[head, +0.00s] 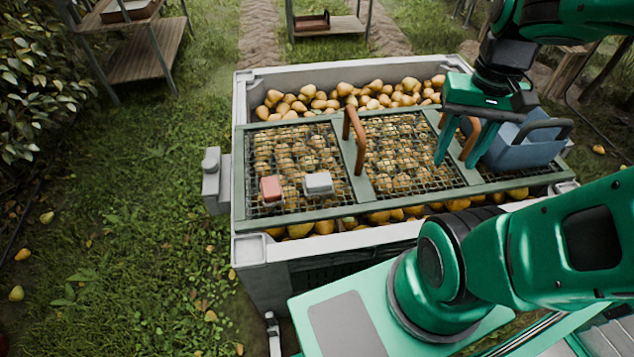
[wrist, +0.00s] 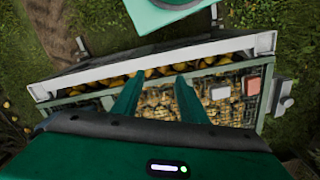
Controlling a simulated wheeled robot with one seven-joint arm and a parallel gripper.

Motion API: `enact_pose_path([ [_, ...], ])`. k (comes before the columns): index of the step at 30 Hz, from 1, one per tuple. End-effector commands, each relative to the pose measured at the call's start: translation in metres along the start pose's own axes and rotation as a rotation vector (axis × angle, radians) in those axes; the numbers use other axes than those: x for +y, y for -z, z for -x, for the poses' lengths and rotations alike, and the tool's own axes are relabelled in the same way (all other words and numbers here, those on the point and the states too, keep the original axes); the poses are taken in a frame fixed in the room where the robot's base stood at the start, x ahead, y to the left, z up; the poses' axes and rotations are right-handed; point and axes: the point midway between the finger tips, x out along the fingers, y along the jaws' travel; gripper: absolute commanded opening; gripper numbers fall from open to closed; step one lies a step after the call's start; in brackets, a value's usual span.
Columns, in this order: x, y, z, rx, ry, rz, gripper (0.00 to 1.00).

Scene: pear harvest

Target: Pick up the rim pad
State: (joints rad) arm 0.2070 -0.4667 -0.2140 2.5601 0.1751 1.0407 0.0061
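Two small blocks lie on the left part of a mesh lid: a red block (head: 271,189) and a white block (head: 318,183). They also show in the wrist view, red (wrist: 254,86) and white (wrist: 220,91). I cannot tell which, if either, is the rim pad. My gripper (head: 456,165) is open, at the lid's right part, well to the right of both blocks. Its fingers overlap a brown handle in the head view; contact cannot be told. In the wrist view nothing is held between the fingertips (wrist: 158,79).
The green-framed mesh lid (head: 359,150) lies across a grey bin (head: 250,250) full of pears. An upright brown handle (head: 359,135) stands on the lid between blocks and gripper. A blue tote (head: 525,147) sits beside my gripper. A grey bracket (head: 211,182) juts from the bin's left side.

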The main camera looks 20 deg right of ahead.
Motion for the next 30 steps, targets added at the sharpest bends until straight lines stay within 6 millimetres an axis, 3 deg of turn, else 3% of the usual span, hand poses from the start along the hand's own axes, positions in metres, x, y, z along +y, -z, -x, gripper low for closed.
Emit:
enact_pose_path([
  [1,0.004,-0.007,0.003,0.007,0.005,0.007,0.53],
  [3,0.004,-0.007,0.004,0.012,0.007,0.030,0.69],
  [4,0.003,-0.004,0.003,0.012,0.007,0.048,0.73],
  [14,-0.047,0.056,-0.027,0.018,0.030,0.526,0.73],
  [21,-0.096,0.097,-0.064,0.039,0.085,0.924,0.73],
  [30,-0.163,0.132,-0.122,0.099,0.192,1.387,0.73],
])
